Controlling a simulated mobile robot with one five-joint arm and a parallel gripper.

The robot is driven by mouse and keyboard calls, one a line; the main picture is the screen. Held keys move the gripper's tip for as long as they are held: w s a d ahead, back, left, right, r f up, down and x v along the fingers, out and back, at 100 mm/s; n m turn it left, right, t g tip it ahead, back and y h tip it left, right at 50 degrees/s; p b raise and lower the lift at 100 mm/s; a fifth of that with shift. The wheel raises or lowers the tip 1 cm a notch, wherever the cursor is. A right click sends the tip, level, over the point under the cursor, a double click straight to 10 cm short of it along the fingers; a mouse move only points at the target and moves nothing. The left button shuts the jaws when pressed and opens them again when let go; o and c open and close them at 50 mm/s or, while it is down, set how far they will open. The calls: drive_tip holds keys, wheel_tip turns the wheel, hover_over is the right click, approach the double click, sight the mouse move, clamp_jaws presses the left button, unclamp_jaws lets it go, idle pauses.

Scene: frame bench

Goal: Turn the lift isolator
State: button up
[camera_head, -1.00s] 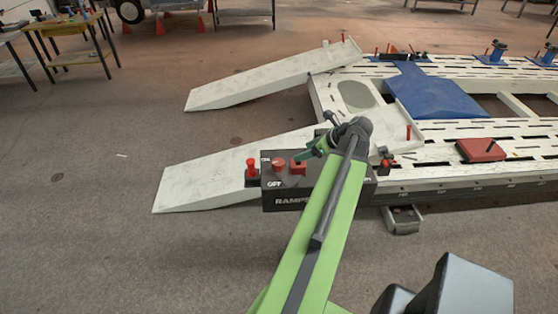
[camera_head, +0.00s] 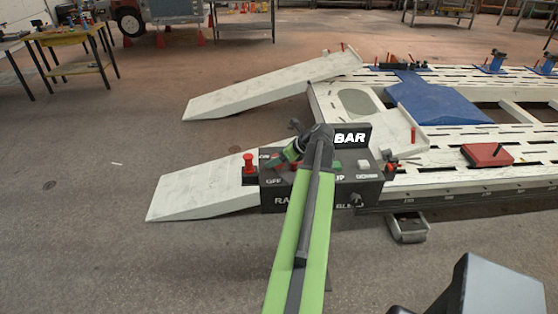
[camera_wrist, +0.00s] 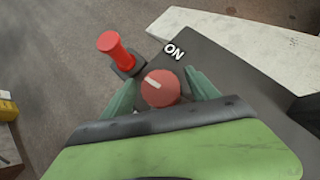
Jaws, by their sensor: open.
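The lift isolator appears as a round red knob (camera_wrist: 161,88) with a white pointer mark, on a dark control box (camera_head: 320,193). In the wrist view its mark points up and left, while a white ON label sits above and right of it. My gripper (camera_wrist: 161,90) is open, its green fingers on either side of the knob, with gaps that look small; contact is unclear. In the head view my gripper (camera_head: 291,151) is over the left part of the box and hides much of the red controls there.
A red post (camera_head: 249,163) stands at the box's left end, close to my gripper. A BAR display rises from the box behind my arm. Open floor lies left.

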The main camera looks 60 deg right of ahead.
drive_tip(key=shift+c, duration=0.3)
clamp_jaws()
drive_tip(key=shift+a+m+h, duration=0.15)
drive_tip(key=shift+m+h, duration=0.25)
drive_tip(key=shift+m, duration=0.2)
drive_tip(key=shift+o, duration=0.3)
unclamp_jaws()
